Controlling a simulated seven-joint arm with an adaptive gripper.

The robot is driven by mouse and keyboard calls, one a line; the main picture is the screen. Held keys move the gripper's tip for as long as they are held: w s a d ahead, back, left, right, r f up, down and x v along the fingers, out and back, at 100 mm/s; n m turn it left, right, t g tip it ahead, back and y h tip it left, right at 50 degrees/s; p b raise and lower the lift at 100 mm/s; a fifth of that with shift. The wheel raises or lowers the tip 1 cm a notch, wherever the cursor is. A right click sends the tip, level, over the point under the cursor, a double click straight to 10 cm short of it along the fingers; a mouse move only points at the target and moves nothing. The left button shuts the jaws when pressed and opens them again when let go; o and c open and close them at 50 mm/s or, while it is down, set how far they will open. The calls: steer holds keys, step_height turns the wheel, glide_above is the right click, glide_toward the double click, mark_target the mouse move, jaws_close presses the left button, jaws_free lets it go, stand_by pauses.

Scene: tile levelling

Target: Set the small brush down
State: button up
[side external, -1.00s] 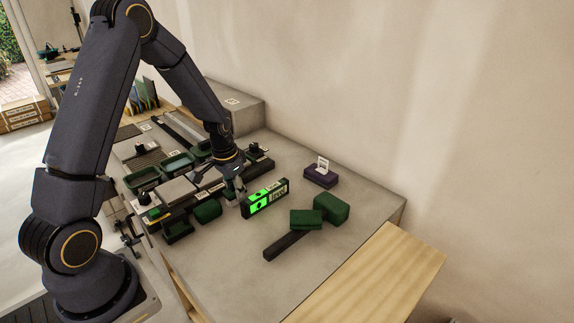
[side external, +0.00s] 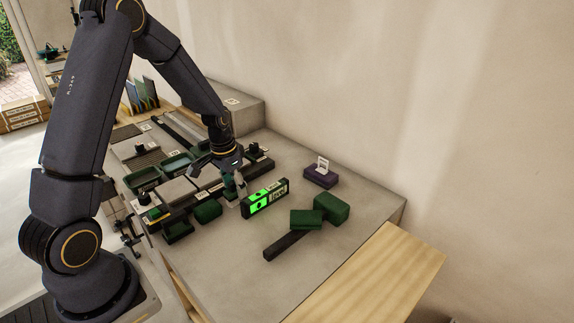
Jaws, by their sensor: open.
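My gripper (side external: 222,181) is open, low over the slab at the right end of the row of tools and trays. A small upright green piece (side external: 229,185), which looks like the small brush, stands just under and between the fingers. Its lower end is pale and close to the slab. The hand partly hides it, and I cannot tell whether a finger touches it. A level box (side external: 265,198) with a bright green display stands just right of it.
A dark green block (side external: 332,207) and another green block (side external: 306,219) lie by a dark bar (side external: 288,245) on the right. A purple block (side external: 320,177) with a white tag stands behind. Green trays (side external: 142,179) crowd the left. The slab's front right (side external: 345,245) is clear.

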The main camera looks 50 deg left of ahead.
mark_target(230, 183)
steer(key=r, duration=0.6)
steer(key=s+r, duration=0.1)
steer(key=r, duration=0.2)
steer(key=shift+s+r, duration=0.1)
steer(key=shift+r, duration=0.25)
steer(key=s+d+r+t, duration=0.4)
steer(key=s+d+r, duration=0.9)
steer(key=s, duration=0.3)
steer(key=shift+s+d, duration=0.2)
steer(key=shift+d, duration=0.3)
